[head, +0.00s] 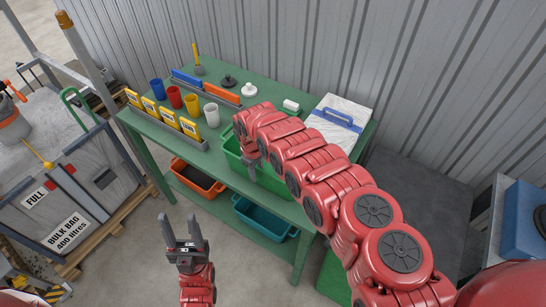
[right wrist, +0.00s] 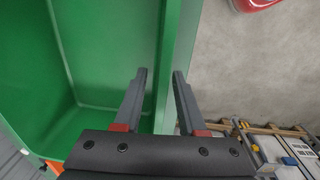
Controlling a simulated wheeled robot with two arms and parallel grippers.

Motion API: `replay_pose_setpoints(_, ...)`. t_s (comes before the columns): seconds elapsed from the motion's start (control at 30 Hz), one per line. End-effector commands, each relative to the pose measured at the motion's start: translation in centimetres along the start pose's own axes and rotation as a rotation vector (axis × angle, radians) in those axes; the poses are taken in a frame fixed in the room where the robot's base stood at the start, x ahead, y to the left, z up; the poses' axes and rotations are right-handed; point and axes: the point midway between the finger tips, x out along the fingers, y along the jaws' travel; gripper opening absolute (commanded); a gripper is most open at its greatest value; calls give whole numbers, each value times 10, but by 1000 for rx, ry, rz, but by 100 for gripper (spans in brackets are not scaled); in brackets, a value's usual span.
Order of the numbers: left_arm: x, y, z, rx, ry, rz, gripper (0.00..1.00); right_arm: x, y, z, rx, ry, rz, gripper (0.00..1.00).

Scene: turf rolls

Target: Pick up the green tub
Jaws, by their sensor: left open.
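The green tub (head: 272,180) stands on the green table, partly hidden behind my right arm. In the right wrist view the tub (right wrist: 110,40) shows from above, with its empty inside to the left. My right gripper (right wrist: 159,72) is open at the tub's rim, with one finger on the inner side and the other at the outer edge. I cannot tell whether the fingers touch the wall. In the head view the right gripper (head: 249,168) points down at the tub's front side. My left gripper (head: 180,218) is open and empty, in front of the table.
Orange (head: 198,180) and teal (head: 264,217) bins sit on the lower shelf. A bulk bag (head: 70,200) stands on a pallet at left.

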Motion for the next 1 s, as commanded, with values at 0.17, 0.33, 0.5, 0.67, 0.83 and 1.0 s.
replay_pose_setpoints(0.17, 2, 0, 0, 0, 0, 0, 50, 11, 0, 2, 0, -3, 0, 40)
replay_pose_setpoints(0.33, 2, 0, 0, 0, 0, 0, 50, 12, 1, 2, 1, -3, 3, 40)
replay_pose_setpoints(0.5, 2, 0, 0, 0, 0, 0, 50, 12, 1, 2, 1, -3, 2, 33)
replay_pose_setpoints(0.67, 2, 0, 0, 0, 0, 0, 50, 12, 1, 2, 2, -3, 2, 4)
replay_pose_setpoints(0.83, 2, 0, 0, 0, 0, 0, 50, 12, 1, 2, 2, -3, 2, 0)
replay_pose_setpoints(1.0, 2, 0, 0, 0, 0, 0, 50, 12, 1, 2, 2, -3, 2, 0)
